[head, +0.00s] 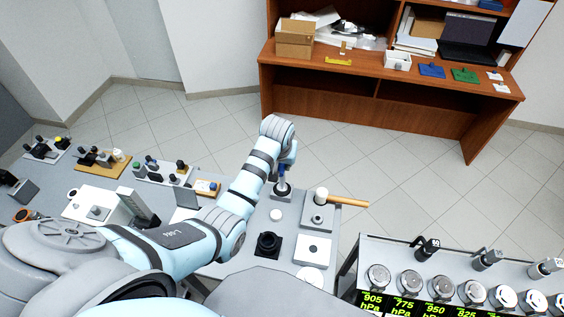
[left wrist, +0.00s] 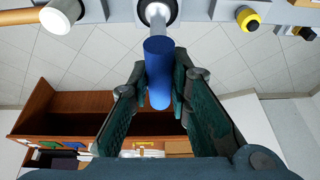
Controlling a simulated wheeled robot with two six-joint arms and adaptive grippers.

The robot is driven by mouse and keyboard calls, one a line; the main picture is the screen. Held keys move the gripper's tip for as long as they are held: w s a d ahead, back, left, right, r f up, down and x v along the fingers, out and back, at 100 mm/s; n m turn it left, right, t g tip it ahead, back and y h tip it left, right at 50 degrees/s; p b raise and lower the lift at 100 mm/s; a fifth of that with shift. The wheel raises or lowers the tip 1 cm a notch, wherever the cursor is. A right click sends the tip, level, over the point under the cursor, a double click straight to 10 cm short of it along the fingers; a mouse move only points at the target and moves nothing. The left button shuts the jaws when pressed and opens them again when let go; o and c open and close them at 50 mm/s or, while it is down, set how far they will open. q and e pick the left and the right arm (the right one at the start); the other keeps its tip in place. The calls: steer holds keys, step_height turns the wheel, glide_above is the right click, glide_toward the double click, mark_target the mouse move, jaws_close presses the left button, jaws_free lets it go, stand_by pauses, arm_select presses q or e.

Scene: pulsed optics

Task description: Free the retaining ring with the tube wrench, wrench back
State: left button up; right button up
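The tube wrench has a blue handle (left wrist: 158,72) and a grey metal shaft. In the left wrist view its far end meets a round light-metal fitting (left wrist: 147,8) on a dark base. My left gripper (left wrist: 160,85) has its two dark green fingers against both sides of the handle, shut on it. In the head view the wrench (head: 283,172) stands upright under my left gripper (head: 284,165), above a small dark block with a round top (head: 282,190). I cannot tell whether the retaining ring is in that fitting. My right gripper is not in view.
Near the wrench, the grey bench (head: 248,257) holds a black round mount (head: 267,244), a white plate with a hole (head: 313,250) and a block with a white cylinder and wooden handle (head: 348,202). Gauges (head: 411,281) line a right-hand bench. Several small parts stand at the left.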

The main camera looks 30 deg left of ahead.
arm_select(q)
steer(key=o, duration=0.5)
steer(key=shift+r, duration=0.15)
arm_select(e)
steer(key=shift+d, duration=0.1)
